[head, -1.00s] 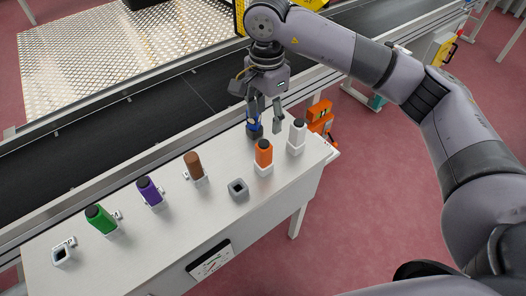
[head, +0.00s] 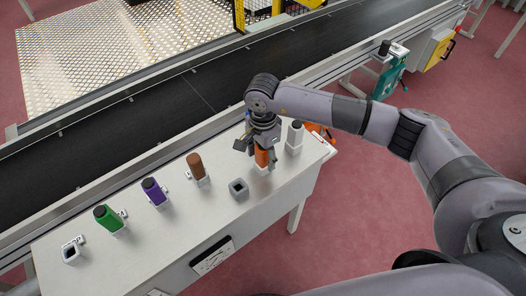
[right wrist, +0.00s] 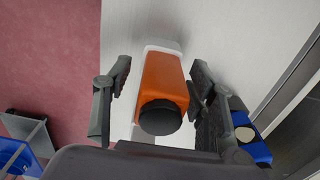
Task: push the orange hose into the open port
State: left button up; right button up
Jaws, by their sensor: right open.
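The orange hose (head: 262,158), a block with a black cap, stands upright in a white holder near the table's right end. My right gripper (head: 262,150) is right above it, pointing down and partly covering it. In the right wrist view the gripper (right wrist: 160,85) is open, with one finger on each side of the orange hose (right wrist: 164,85). A gap shows at the left finger; I cannot tell whether the right one touches. A grey open port (head: 239,188) stands empty just left of the hose. Another empty port (head: 71,251) is at the table's left end. My left gripper is not in view.
Brown (head: 196,166), purple (head: 153,190) and green (head: 107,216) hoses stand in a row to the left. A white hose (head: 295,134) stands close on the right. A blue one (right wrist: 252,147) shows beside my fingers. A conveyor (head: 180,95) runs behind the table.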

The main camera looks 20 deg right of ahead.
jog(key=shift+f, duration=0.1)
jog(key=shift+c, duration=0.2)
grip_shut()
dwell(0.5)
